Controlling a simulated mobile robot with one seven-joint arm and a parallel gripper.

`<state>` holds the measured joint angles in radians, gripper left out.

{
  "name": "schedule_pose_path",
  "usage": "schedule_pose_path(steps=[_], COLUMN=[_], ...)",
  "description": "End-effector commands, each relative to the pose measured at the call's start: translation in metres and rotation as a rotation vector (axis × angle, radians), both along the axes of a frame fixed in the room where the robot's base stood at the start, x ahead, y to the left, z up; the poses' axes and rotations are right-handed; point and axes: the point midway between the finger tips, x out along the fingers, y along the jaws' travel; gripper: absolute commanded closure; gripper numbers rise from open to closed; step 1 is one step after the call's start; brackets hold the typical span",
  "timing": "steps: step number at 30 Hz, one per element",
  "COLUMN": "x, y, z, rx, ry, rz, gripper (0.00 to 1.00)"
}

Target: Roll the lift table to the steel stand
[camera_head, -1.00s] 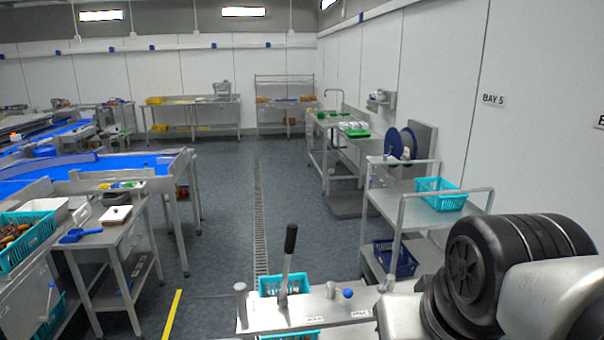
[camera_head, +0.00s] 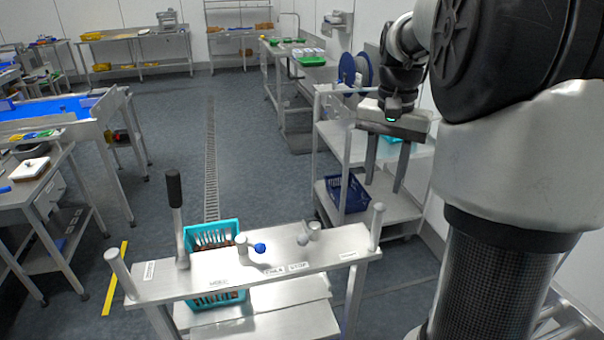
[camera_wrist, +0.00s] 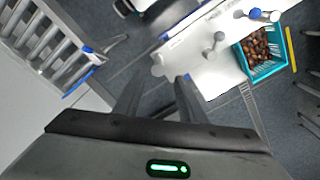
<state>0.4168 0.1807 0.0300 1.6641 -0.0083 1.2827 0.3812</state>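The lift table (camera_head: 330,252) stands right in front of me, a steel frame with a panel across its near side. The panel carries upright posts, small knobs, one blue, and a black-gripped lever (camera_head: 175,205). A teal crate (camera_head: 212,232) sits behind the panel; in the wrist view the teal crate (camera_wrist: 250,72) holds brown dates beside the panel (camera_wrist: 195,60). My gripper (camera_head: 384,186) is open and empty, fingers pointing down, right of and beyond the panel, apart from it. Its fingers (camera_wrist: 159,78) also show in the wrist view. I cannot tell which steel piece is the stand.
A steel trolley (camera_head: 325,145) with a blue basket (camera_head: 347,193) stands just beyond, at the right, partly behind my gripper. A steel side table (camera_head: 62,195) stands at the left. Clear floor runs along the drain (camera_head: 211,150), and a yellow line (camera_head: 116,275) marks the floor.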

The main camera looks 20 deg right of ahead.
Motion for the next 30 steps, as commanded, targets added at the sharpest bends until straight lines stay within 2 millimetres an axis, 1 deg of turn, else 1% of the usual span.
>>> schedule_pose_path(steps=[1,3,5,8,24,27,30], x=[0.002,0.002,0.002,0.002,0.001,0.001,0.002], y=[-0.005,-0.007,-0.007,-0.007,-0.006,-0.006,-0.006], z=[-0.005,-0.009,-0.014,-0.028,-0.142,-0.158,-0.170], rx=[0.006,0.009,0.009,0.010,0.010,0.009,0.008], ry=[0.009,0.013,0.015,0.016,0.017,0.015,0.014], rz=[-0.014,-0.022,-0.023,-0.022,-0.020,-0.020,-0.020], gripper=[0.63,0.63,0.63,0.63,0.63,0.63,0.63])
